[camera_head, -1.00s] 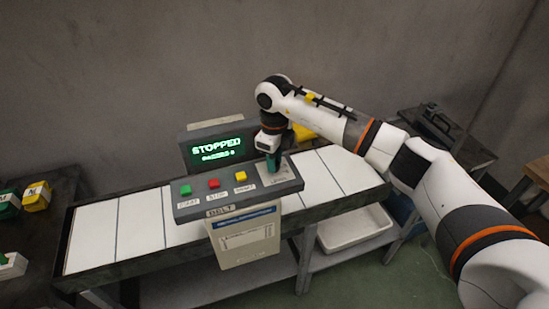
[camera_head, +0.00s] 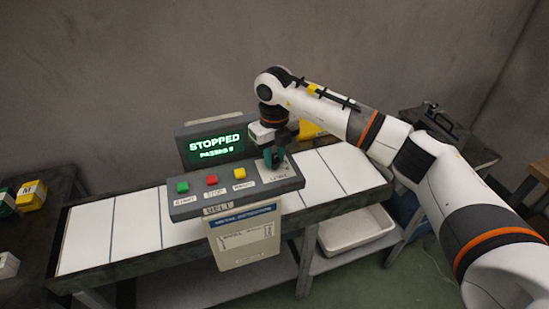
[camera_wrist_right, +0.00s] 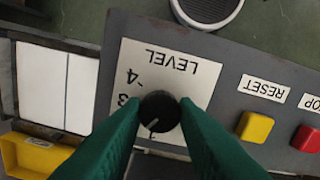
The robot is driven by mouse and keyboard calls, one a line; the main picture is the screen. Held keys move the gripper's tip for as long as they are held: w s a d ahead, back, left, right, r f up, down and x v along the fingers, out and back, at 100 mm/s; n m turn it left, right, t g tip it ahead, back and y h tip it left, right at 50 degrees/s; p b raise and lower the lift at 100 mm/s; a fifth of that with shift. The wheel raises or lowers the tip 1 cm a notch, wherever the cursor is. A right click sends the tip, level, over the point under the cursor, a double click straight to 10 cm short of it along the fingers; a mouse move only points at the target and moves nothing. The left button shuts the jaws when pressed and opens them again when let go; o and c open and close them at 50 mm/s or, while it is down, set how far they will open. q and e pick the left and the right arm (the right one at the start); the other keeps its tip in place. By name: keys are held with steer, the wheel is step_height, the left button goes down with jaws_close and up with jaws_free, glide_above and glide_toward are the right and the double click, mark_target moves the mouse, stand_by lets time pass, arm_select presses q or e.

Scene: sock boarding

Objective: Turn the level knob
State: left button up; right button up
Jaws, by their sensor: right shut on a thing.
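The level knob (camera_wrist_right: 158,112) is a round black knob with a pale pointer line, on a white plate marked LEVEL (camera_wrist_right: 165,75) in the right wrist view. The digits 4 and part of a 3 show beside it; my fingers hide other marks. My right gripper (camera_wrist_right: 157,113) has green fingers shut on the knob, one on each side. In the head view my right gripper (camera_head: 273,158) comes down on the right end of the grey control panel (camera_head: 215,204), and it hides the knob there. My left gripper is out of view.
Green (camera_head: 182,187), red (camera_head: 211,180) and yellow (camera_head: 239,173) buttons sit left of the plate. A green-lit display (camera_head: 215,147) behind reads STOPPED. A belt with white panels (camera_head: 135,225) runs under the panel. A yellow bin (camera_head: 312,130) stands behind my gripper.

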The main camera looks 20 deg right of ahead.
mark_target(275, 160)
steer(key=shift+m+b, duration=0.3)
steer(key=shift+m, duration=0.5)
steer(key=shift+r, duration=0.1)
steer(key=o, duration=1)
steer(key=shift+r, duration=0.4)
step_height(275, 160, up, 11)
steer(key=b, duration=0.3)
steer(key=shift+b, duration=0.35)
